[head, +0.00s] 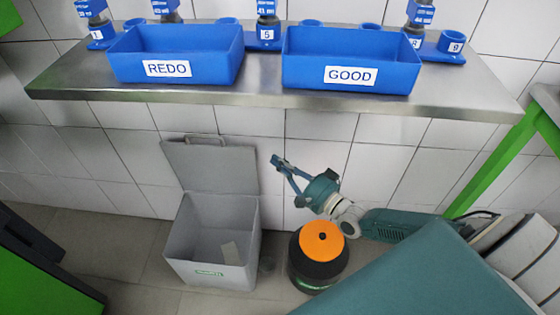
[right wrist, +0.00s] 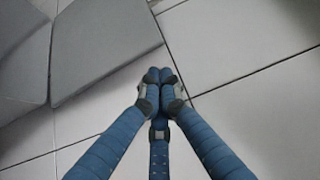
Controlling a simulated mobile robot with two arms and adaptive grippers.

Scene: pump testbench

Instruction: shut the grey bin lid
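The grey bin (head: 188,248) stands on the floor below the bench, against the tiled wall. Its grey lid (head: 215,168) is open, standing up at the back and leaning towards the wall, with a handle on its top edge. My left gripper is not in view.
A black drum with an orange top (head: 322,240) stands right of the bin, under my right arm. Above is a steel bench (head: 262,95) with blue REDO (head: 178,55) and GOOD (head: 350,60) trays. A green bench leg (head: 497,160) stands at right. The floor left of the bin is clear.

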